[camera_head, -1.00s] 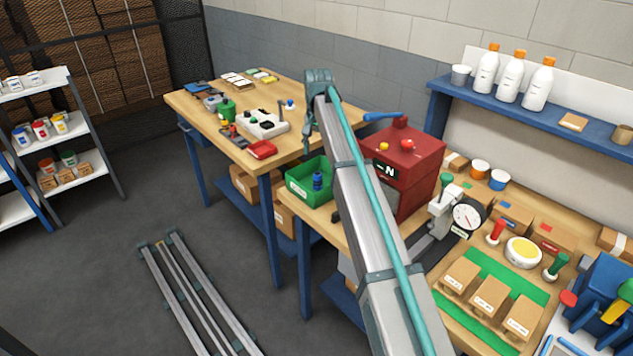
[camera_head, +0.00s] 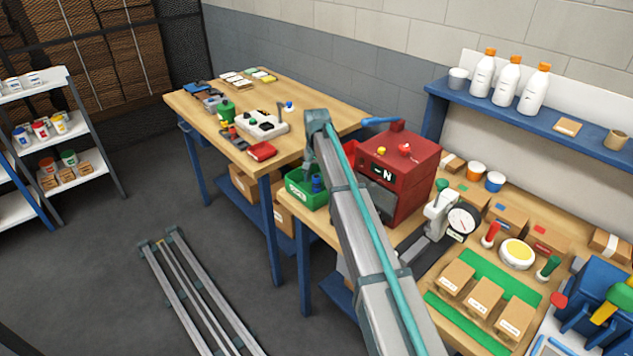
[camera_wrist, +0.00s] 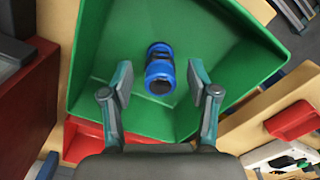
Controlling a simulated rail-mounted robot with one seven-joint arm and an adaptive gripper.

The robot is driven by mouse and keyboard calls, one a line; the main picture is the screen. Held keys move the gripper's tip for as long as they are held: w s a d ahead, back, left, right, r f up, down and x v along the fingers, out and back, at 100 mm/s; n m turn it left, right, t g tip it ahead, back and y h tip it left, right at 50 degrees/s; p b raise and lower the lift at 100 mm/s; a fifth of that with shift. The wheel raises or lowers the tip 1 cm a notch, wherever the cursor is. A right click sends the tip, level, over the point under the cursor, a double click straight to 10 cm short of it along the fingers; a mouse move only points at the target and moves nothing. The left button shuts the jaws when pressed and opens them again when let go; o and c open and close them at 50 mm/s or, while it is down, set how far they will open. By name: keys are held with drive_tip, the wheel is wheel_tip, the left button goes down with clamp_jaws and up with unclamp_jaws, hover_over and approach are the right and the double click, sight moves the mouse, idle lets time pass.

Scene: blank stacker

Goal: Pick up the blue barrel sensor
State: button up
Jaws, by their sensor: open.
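The blue barrel sensor (camera_wrist: 160,72) lies in the green bin (camera_wrist: 110,45) in the wrist view. It is a blue cylinder with black bands and a black end. My gripper (camera_wrist: 158,85) is open, with one finger on each side of the sensor's near end and gaps on both sides. In the head view the sensor (camera_head: 316,184) shows inside the green bin (camera_head: 300,193), at the left end of the near bench. My fingers are hidden behind my arm there.
A red machine (camera_head: 402,165) stands just right of the bin. Another wooden bench (camera_head: 215,125) with tools and boxes is behind it. A gauge stand (camera_head: 445,225) and several cardboard boxes sit farther right on the near bench.

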clamp_jaws()
idle(0.3)
drive_tip(key=shift+r, duration=0.1)
drive_tip(key=shift+r+b, duration=0.7)
drive_tip(key=shift+r, duration=0.1)
drive_tip(key=s+d+r+b, duration=0.4)
drive_tip(key=s+d+r, duration=0.2)
drive_tip(key=s+r, duration=0.5)
drive_tip(key=shift+s+r, duration=0.15)
drive_tip(key=shift+s, duration=0.7)
